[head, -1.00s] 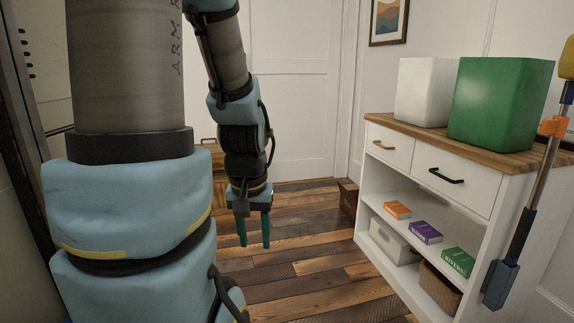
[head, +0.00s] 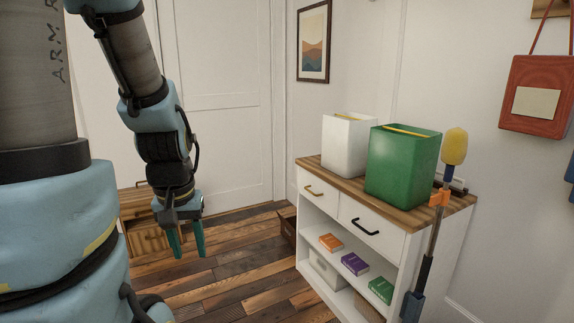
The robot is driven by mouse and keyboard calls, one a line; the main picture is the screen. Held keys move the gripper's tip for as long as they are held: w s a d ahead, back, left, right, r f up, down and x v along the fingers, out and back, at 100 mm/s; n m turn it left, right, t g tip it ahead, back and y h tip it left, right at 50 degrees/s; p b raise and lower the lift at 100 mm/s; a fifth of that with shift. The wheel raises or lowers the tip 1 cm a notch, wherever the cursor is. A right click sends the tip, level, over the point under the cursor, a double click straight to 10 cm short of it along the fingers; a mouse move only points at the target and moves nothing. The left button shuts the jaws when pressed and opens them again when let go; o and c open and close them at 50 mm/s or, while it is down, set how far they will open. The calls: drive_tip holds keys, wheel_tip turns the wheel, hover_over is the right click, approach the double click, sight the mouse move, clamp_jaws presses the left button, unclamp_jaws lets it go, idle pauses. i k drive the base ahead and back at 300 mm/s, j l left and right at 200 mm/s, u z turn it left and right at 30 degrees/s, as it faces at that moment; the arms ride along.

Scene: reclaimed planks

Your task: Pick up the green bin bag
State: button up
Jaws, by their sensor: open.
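A green square bin (head: 402,165) stands upright on the wooden top of a white cabinet (head: 328,225). A thin yellow strip shows at its open top; I cannot tell whether this is part of a bag inside. A similar white bin (head: 346,146) stands just left of it, also with a yellow strip at the rim. My gripper (head: 187,250) hangs with its teal fingers pointing down, open and empty, over the floor left of the cabinet. It is well apart from both bins and lower than the cabinet top.
A yellow-topped pole (head: 454,147) stands at the cabinet's right front. Orange, purple and green books (head: 355,264) lie on the shelf. A low wooden cabinet (head: 135,203) is behind my arm. A red bag (head: 537,95) hangs at right. The plank floor (head: 235,272) before the cabinet is clear.

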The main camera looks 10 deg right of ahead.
sight(403, 160)
drive_tip(key=i+z, duration=0.2)
drive_tip(key=i, duration=0.8)
